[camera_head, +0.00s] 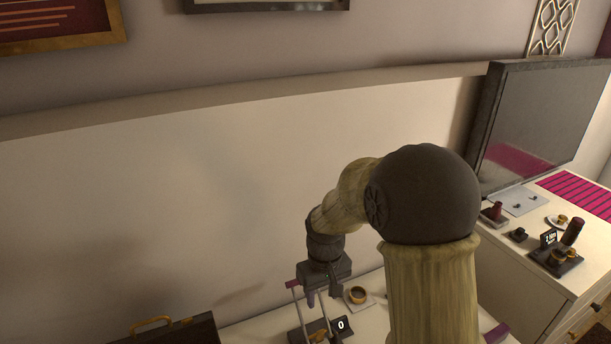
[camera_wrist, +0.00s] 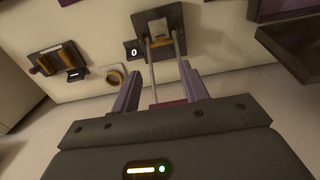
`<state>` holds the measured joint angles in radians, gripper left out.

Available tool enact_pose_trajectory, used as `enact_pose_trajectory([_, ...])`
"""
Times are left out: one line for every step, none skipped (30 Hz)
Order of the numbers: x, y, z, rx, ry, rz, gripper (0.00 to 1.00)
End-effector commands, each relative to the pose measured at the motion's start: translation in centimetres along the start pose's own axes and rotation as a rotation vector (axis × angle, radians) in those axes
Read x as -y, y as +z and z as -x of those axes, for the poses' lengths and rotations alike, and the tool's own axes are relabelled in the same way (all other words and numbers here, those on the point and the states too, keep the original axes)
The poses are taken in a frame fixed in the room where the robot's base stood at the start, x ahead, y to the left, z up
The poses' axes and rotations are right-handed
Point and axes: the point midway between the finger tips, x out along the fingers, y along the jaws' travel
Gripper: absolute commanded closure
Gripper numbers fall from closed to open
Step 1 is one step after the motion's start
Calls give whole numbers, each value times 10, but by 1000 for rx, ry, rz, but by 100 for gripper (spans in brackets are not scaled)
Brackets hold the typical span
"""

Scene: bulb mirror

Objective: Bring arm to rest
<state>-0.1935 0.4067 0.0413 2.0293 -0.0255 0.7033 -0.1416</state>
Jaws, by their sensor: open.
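My arm comes up from the bottom of the head view and bends down to the left. My gripper (camera_head: 320,297) points down over the white surface and is partly hidden by its own body. In the wrist view its two purple-grey fingers (camera_wrist: 159,88) stand wide apart, with nothing held between them. A dark device with a "0" display (camera_head: 340,325) is below the gripper; it also shows in the wrist view (camera_wrist: 134,51), with a pale two-bar frame reaching toward the gripper. I cannot tell whether the frame touches it.
A gold-rimmed ring (camera_head: 357,295) lies on a small white plate beside the device. A dark case with a gold handle (camera_head: 165,334) is at lower left. A large dark screen (camera_head: 545,120) and small items stand on the right cabinet (camera_head: 525,265).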

Motion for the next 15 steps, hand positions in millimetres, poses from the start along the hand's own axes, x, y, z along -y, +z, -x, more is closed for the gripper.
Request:
enact_pose_trajectory([-2,4,2,-6,1,-11,55])
enact_pose_trajectory([-4,7,4,-13,3,-21,55])
enact_pose_trajectory([-7,14,5,-21,5,-38,55])
enact_pose_trajectory([-10,19,8,-31,7,-54,55])
enact_pose_trajectory([-13,26,10,-42,9,-73,55])
enact_pose_trajectory([-18,37,13,-58,12,-102,55])
enact_pose_trajectory([-21,46,15,-72,15,-125,55])
enact_pose_trajectory([-24,56,17,-87,18,-152,55])
enact_pose_trajectory([-28,70,20,-107,22,-187,55])
enact_pose_trajectory([-31,80,21,-123,25,-214,55])
enact_pose_trajectory([-34,91,23,-139,29,-241,55])
enact_pose_trajectory([-36,104,24,-158,33,-275,55])
enact_pose_trajectory([-37,113,25,-171,35,-298,55])
enact_pose_trajectory([-38,122,25,-184,38,-320,55])
enact_pose_trajectory([-40,131,26,-198,41,-345,55])
